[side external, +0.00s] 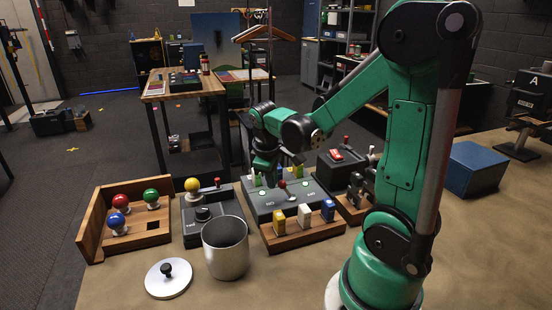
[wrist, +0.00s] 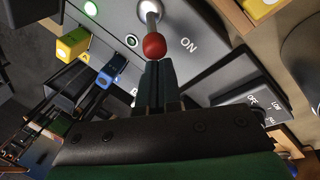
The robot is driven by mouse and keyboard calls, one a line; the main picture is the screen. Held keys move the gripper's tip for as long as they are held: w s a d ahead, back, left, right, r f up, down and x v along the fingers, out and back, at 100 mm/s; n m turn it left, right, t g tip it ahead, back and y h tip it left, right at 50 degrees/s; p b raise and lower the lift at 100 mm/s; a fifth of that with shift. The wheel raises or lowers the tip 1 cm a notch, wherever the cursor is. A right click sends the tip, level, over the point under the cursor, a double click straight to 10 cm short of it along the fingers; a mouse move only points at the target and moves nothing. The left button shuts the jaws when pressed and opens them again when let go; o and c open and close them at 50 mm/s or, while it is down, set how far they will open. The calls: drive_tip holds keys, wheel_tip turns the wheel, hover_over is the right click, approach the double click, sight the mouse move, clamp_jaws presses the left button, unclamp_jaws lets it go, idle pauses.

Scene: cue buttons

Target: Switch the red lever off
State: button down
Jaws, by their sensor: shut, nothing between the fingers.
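The red lever is a metal shaft with a red ball knob (wrist: 154,46), standing on a grey box in the wrist view. "ON" is printed on the box to the right of the knob. In the side external view the red knob (side external: 282,184) stands over the grey box (side external: 262,212). My gripper (wrist: 158,66) is shut and empty, its fingertips right at the knob; I cannot tell if they touch it. In the side external view my gripper (side external: 265,165) is low over the back of the box, its fingertips hard to make out.
A wooden holder with yellow, white and blue blocks (side external: 304,215) stands in front of the box. To the left are a grey device with a yellow ball (side external: 192,185), a metal pot (side external: 226,247) and a wooden tray (side external: 100,205). A black lever box (side external: 340,166) stands to the right.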

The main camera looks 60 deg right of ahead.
drive_tip(key=shift+s+d+r+t+y, duration=0.35)
drive_tip(key=shift+s+d+t+y, duration=0.1)
drive_tip(key=shift+t+y, duration=0.3)
idle(0.3)
drive_tip(key=d+t+y, duration=0.1)
drive_tip(key=s+t+y, duration=0.1)
drive_tip(key=shift+s+d+r+m+t+y, duration=0.25)
drive_tip(key=shift+s+d+r+m+t, duration=0.05)
drive_tip(key=shift+d+r+m+t, duration=0.1)
drive_tip(key=shift+s+d+f, duration=0.1)
drive_tip(key=shift+s+d, duration=0.35)
drive_tip(key=shift+s, duration=0.1)
drive_tip(key=shift+a, duration=0.1)
drive_tip(key=shift+w+r, duration=0.1)
drive_tip(key=shift+r, duration=0.7)
